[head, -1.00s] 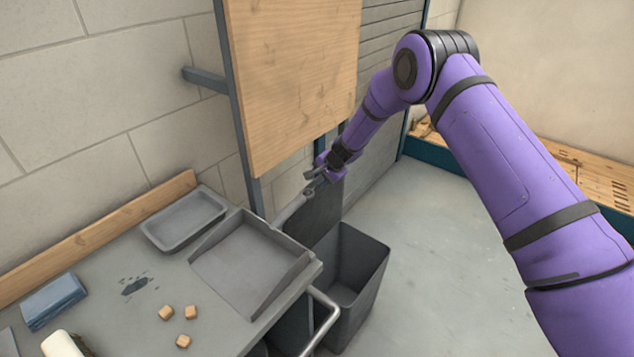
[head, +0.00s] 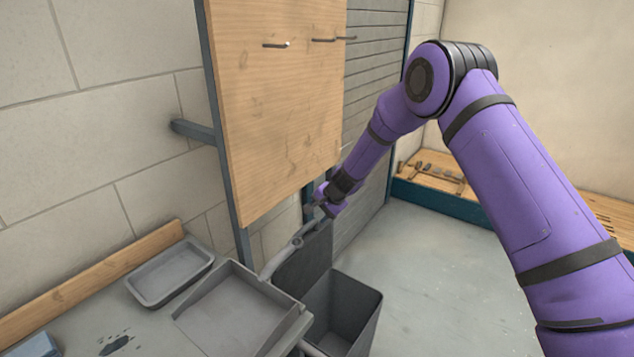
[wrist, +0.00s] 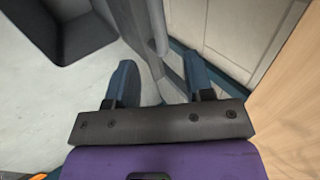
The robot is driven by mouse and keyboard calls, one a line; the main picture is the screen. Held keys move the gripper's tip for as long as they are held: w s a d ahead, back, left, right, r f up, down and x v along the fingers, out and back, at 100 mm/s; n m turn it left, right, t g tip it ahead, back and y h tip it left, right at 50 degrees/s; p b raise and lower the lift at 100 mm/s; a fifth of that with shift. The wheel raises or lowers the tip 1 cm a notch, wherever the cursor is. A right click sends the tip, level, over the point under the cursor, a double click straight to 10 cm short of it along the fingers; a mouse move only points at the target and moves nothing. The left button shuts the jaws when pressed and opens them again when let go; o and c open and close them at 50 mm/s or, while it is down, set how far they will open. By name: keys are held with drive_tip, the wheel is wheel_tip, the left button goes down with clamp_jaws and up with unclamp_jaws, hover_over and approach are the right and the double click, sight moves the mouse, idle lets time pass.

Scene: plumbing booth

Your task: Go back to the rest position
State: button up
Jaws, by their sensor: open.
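My gripper (head: 322,208) is at the end of my purple arm, low in front of the wooden board. In the wrist view its two blue-grey fingers (wrist: 160,80) are apart, with a grey strip visible between and beyond them. In the head view a grey dustpan (head: 228,312) lies on the bench. Its handle (head: 283,255) sticks out past the bench end towards my gripper. The handle's tip is close to the fingers; I cannot tell whether they touch.
A grey bin (head: 345,305) stands on the floor by the bench end and shows in the wrist view (wrist: 75,35). A shallow tray (head: 170,272) sits on the bench. The wooden board (head: 275,110) with pegs (head: 323,40) stands behind my gripper. Open floor (head: 430,270) lies to the right.

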drive_tip(key=s+d+r+n, duration=0.1)
drive_tip(key=s+d+r, duration=0.2)
drive_tip(key=r, duration=0.7)
drive_tip(key=s+d+r+n, duration=0.2)
drive_tip(key=s+d+r, duration=0.1)
drive_tip(key=r, duration=0.6)
drive_tip(key=s+d+r+n, duration=0.2)
drive_tip(key=s+d+r, duration=0.6)
drive_tip(key=s+r, duration=0.45)
drive_tip(key=s+d+r+h, duration=0.1)
drive_tip(key=s+d, duration=0.4)
drive_tip(key=s, duration=0.5)
drive_tip(key=s+d+r+n+t+h, duration=0.1)
drive_tip(key=s+d, duration=0.4)
drive_tip(key=s, duration=0.5)
drive_tip(key=s+d+r+n+h, duration=0.1)
drive_tip(key=s+d+r+h, duration=0.2)
drive_tip(key=s, duration=0.8)
drive_tip(key=shift+d+r, duration=0.95)
drive_tip(key=shift+a, duration=0.15)
drive_tip(key=shift+c, duration=0.5)
